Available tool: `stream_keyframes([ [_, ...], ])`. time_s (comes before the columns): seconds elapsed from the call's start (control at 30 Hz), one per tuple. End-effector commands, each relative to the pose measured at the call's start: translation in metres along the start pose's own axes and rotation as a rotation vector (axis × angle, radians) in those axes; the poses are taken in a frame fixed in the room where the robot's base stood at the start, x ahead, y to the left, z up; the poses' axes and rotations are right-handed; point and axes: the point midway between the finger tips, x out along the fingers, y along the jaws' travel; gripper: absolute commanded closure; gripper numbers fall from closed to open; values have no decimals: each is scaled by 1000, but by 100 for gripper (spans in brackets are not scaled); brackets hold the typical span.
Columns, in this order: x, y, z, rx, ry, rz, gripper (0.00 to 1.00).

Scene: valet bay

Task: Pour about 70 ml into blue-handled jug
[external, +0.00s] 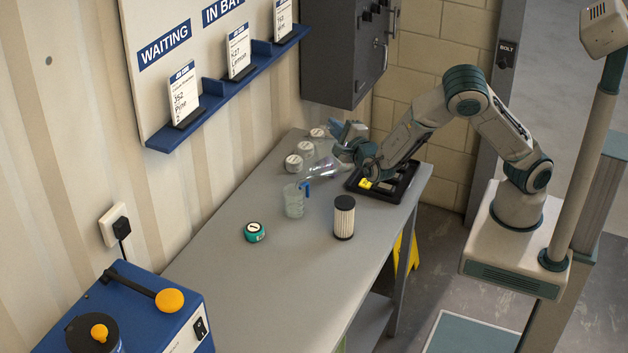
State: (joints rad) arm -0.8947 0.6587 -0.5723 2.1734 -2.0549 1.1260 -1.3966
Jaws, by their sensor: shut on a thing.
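The blue-handled jug (293,203) stands upright on the grey bench (290,270). It is clear, with its blue handle on the right side. My gripper (343,152) is above the bench, up and to the right of the jug. It is shut on a clear vessel (322,171), which is tilted with its lower end pointing down-left toward the jug's rim. The picture is too small to tell whether liquid is flowing, how much is in the jug, or whether the two vessels touch.
Several small white-lidded round containers (294,162) stand behind the jug. A black tray (398,191) with a yellow item lies under my wrist. A pleated filter (344,216) and a green-rimmed round item (255,232) stand nearer. A blue machine (150,310) is front left.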

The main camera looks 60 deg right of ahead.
Motion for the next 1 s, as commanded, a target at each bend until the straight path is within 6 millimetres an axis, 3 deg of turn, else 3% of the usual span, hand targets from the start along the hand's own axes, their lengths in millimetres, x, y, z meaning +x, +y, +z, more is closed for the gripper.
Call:
stream_keyframes([
  [1.0,0,-2,10,-40,-2,0,100],
])
